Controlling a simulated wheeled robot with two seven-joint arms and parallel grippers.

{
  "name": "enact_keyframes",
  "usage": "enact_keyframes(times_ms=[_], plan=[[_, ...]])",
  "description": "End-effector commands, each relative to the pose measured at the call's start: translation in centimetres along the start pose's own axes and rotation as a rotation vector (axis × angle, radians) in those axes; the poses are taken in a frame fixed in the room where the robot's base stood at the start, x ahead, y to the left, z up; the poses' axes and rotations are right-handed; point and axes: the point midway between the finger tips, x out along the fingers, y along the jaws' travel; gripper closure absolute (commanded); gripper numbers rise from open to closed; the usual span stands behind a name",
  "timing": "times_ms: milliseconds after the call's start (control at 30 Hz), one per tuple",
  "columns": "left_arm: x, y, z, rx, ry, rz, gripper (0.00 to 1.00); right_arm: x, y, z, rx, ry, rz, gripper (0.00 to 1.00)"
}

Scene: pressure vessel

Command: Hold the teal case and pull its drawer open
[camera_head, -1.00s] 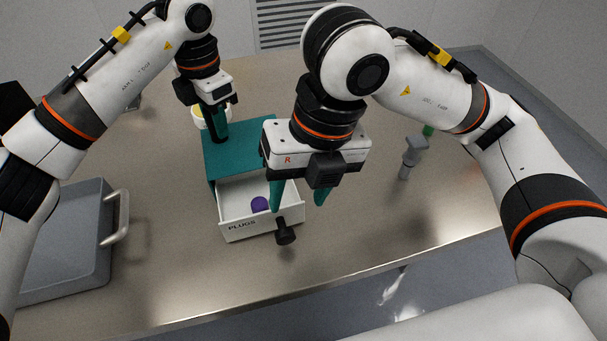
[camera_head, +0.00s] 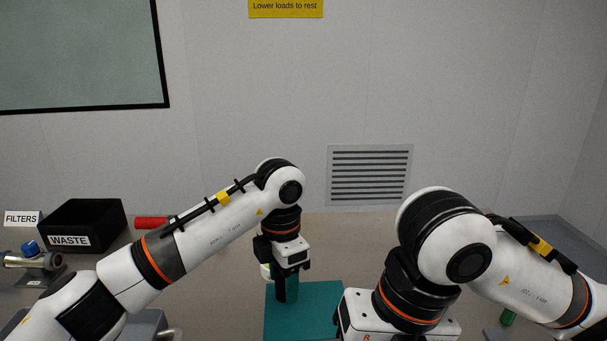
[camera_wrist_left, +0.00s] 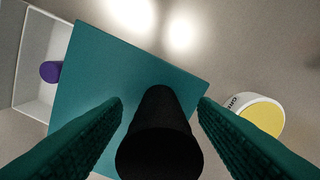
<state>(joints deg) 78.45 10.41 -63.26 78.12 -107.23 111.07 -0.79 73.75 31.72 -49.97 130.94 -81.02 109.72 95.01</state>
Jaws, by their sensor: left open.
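The teal case (camera_head: 312,316) shows its top at the bottom of the head view and fills the middle of the left wrist view (camera_wrist_left: 130,65). A black post (camera_wrist_left: 160,135) stands on it. My left gripper (camera_head: 287,292) is open over the case, with its teal fingers (camera_wrist_left: 160,105) on either side of the post, gaps showing. The white drawer (camera_wrist_left: 24,98) is pulled out at the left of the wrist view, a purple piece (camera_wrist_left: 50,71) inside. My right gripper (camera_head: 398,318) is right of the case; its fingers are below the frame. The drawer's front and knob are hidden.
A yellow-topped white container (camera_wrist_left: 258,116) stands close beside the case. At the left are a black WASTE bin (camera_head: 82,226), a FILTERS sign (camera_head: 22,218), a metal fitting (camera_head: 35,264) and a red cylinder (camera_head: 151,223). A wall with a vent stands behind the table.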

Motion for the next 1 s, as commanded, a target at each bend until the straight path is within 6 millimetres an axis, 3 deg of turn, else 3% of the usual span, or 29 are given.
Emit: enact_keyframes(times_ms=[233, 500, 700, 1000], plan=[[-1.9, -0.1, -0.1, 0.0, 0.002, -0.004, 0.46, 0.0, 0.0, 0.0, 0.0, 0.0, 0.0, 0.5], [-7.7, -0.1, 0.0, -0.002, 0.002, -0.006, 0.46, 0.0, 0.0, 0.0, 0.0, 0.0, 0.0, 0.5], [-10.8, -0.1, 0.0, -0.001, 0.0, -0.003, 0.46, 0.0, 0.0, 0.0, 0.0, 0.0, 0.0, 0.5], [-12.0, 0.0, 0.0, 0.0, 0.0, 0.0, 0.46, 0.0, 0.0, 0.0, 0.0, 0.0, 0.0, 0.5]])
